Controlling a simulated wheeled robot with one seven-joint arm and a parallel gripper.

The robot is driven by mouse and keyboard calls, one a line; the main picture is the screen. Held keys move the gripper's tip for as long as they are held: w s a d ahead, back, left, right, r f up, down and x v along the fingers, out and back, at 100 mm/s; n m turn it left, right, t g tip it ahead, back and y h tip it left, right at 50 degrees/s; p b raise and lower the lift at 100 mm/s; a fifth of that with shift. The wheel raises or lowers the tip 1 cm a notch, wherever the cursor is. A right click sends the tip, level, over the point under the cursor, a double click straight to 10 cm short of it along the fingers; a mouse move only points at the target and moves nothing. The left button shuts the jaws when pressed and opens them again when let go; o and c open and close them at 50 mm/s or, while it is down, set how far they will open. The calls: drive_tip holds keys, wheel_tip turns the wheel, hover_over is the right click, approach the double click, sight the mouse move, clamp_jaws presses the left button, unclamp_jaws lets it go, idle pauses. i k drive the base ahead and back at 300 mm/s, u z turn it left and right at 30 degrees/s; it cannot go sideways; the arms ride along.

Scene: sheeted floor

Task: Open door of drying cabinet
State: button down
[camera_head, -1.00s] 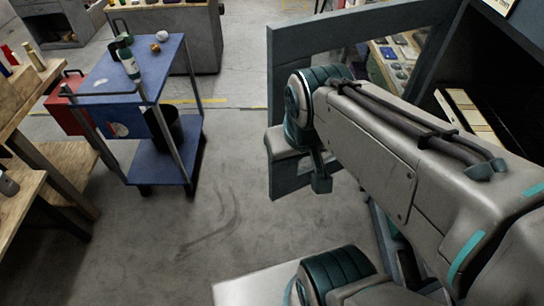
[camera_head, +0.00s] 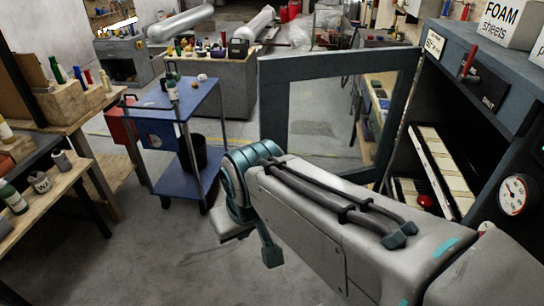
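The drying cabinet (camera_head: 455,62) is a dark blue-grey unit at the right. Its front is open, and cream slatted panels show inside. Its door (camera_head: 272,108), a blue-grey frame around a clear pane, stands swung out to the left of the opening, at a wide angle to it. My arm crosses the lower middle of the view and covers the door's lower edge. The fingers of my gripper cannot be made out; the arm hides that area, so contact with the door cannot be seen.
A blue cart (camera_head: 176,108) with bottles stands left of the door. Wooden benches (camera_head: 75,112) with bottles line the left side. A box marked foam sheets (camera_head: 503,24) sits on the cabinet. A round gauge (camera_head: 513,195) is on its front. Floor between cart and arm is clear.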

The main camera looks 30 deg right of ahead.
sight(275, 74)
drive_tip(key=z, duration=0.8)
drive_tip(key=i, duration=0.9)
drive_tip(key=z, duration=0.45)
